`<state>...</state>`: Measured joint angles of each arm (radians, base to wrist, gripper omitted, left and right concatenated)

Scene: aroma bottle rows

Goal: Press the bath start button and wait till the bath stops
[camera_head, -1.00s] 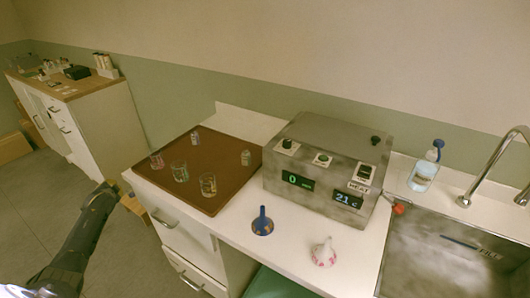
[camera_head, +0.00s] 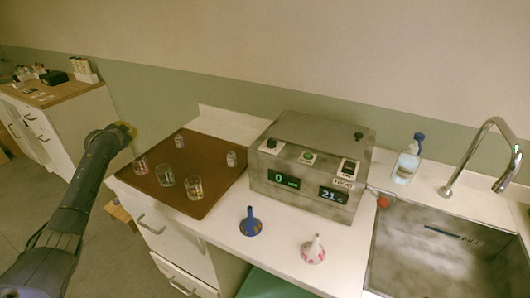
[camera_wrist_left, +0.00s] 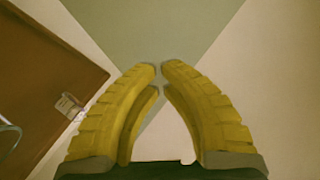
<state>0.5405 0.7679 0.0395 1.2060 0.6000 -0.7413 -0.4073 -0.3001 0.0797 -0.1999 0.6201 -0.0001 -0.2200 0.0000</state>
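The bath is a worn grey metal box (camera_head: 366,150) on the white counter. Its sloped top carries a green-black knob (camera_head: 271,143) on the left, a round green button (camera_head: 308,157) in the middle and a switch (camera_head: 347,168) above a HEAT label on the right. The left display (camera_head: 284,180) reads 0 and the right display (camera_head: 333,195) reads about 21. My left gripper (camera_head: 131,130) is raised at the left, beyond the brown mat and well away from the bath. In the left wrist view its yellow fingertips (camera_wrist_left: 159,68) nearly meet, with nothing between them. My right gripper is out of view.
A brown mat (camera_head: 217,172) left of the bath holds several glass beakers and jars. A wash bottle (camera_head: 406,163), sink (camera_head: 420,250) and curved tap (camera_head: 478,145) are at the right.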

